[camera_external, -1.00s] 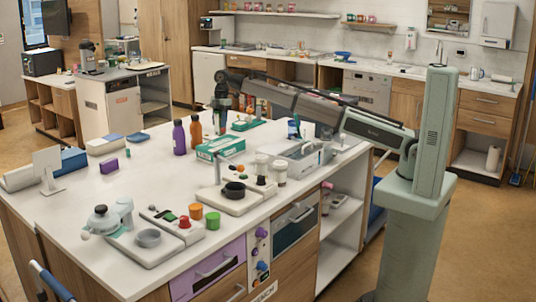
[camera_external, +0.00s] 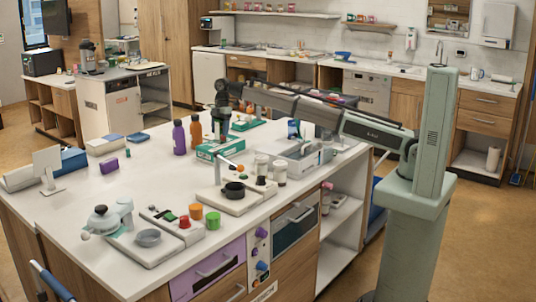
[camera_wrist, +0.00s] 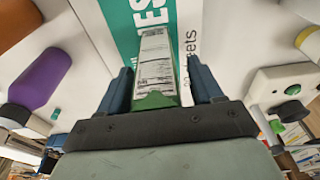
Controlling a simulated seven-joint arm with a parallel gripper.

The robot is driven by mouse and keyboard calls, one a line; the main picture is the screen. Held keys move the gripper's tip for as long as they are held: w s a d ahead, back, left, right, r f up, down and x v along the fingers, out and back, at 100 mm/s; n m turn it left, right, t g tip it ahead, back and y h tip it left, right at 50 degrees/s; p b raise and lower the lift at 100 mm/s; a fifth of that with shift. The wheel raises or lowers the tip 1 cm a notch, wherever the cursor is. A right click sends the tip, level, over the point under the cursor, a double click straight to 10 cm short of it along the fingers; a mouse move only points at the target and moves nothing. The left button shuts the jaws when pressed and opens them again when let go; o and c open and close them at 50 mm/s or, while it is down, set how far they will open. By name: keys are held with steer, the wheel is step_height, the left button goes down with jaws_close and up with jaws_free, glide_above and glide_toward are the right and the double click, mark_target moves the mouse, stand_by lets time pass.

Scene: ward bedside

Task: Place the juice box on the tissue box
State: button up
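The juice box (camera_wrist: 156,62), white with printed text and a green end, is between my two blue fingers in the wrist view. A narrow gap shows on each side of it, so my gripper (camera_wrist: 162,76) looks open around it. The white and teal tissue box (camera_wrist: 193,20) is beyond and under the juice box; whether they touch is hard to tell. In the external view my gripper (camera_external: 221,126) points down over the tissue box (camera_external: 207,154). The juice box is not clearly distinguishable there.
A purple bottle (camera_external: 179,137) and an orange bottle (camera_external: 196,132) stand close left of my gripper. A grey tray (camera_external: 308,158) is to the right. The left-middle counter is mostly clear.

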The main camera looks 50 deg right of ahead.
steer(key=shift+o, duration=0.2)
steer(key=shift+r, duration=0.1)
steer(key=r, duration=0.4)
steer(key=d+r, duration=0.1)
steer(key=r, duration=0.7)
steer(key=shift+d, duration=0.4)
